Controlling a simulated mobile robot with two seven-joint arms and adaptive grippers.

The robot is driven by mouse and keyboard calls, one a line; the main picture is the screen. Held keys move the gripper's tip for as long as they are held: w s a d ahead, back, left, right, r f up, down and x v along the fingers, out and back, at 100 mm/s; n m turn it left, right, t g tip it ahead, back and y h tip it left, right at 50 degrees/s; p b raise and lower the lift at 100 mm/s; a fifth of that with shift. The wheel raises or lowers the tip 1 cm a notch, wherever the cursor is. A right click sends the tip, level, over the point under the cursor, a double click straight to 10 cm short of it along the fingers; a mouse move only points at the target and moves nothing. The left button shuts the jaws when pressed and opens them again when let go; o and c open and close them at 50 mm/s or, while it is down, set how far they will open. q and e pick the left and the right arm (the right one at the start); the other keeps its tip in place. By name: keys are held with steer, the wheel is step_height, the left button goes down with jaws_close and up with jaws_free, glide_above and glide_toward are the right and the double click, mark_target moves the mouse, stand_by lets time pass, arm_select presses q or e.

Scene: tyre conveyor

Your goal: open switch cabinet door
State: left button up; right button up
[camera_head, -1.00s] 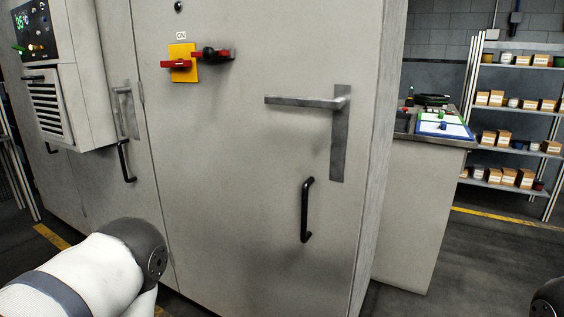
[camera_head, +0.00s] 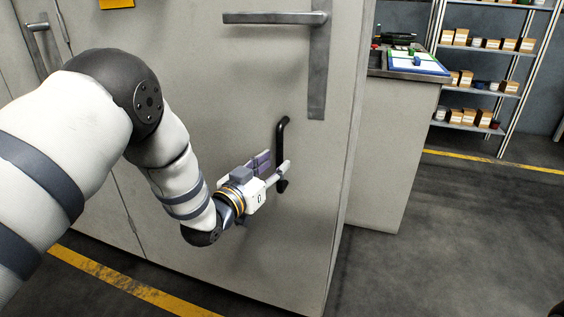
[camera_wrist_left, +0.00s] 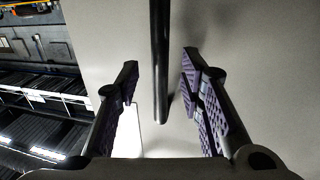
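The switch cabinet door (camera_head: 220,90) is a large grey panel and looks closed. A grey lever handle (camera_head: 275,18) lies horizontal on its upright plate. Below it is a black vertical pull handle (camera_head: 281,132), its lower part partly hidden by my left gripper (camera_head: 275,170). In the left wrist view my left gripper (camera_wrist_left: 160,78) is open, with purple-padded fingers. The black pull handle (camera_wrist_left: 160,50) shows between the two fingers, with a gap on each side, so no grip on it is seen. My right gripper is not in view.
A counter (camera_head: 380,150) with a blue-and-white tray (camera_head: 418,62) stands right of the cabinet. Shelves with boxes (camera_head: 465,78) are behind it. The floor (camera_head: 440,240) at the right is clear. A neighbouring door with a lever (camera_head: 38,45) is at the left.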

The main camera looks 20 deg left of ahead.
mark_target(278, 161)
arm_select(q)
steer(key=x, duration=0.3)
steer(key=shift+w, duration=0.3)
jaws_close()
steer(key=shift+s, duration=0.1)
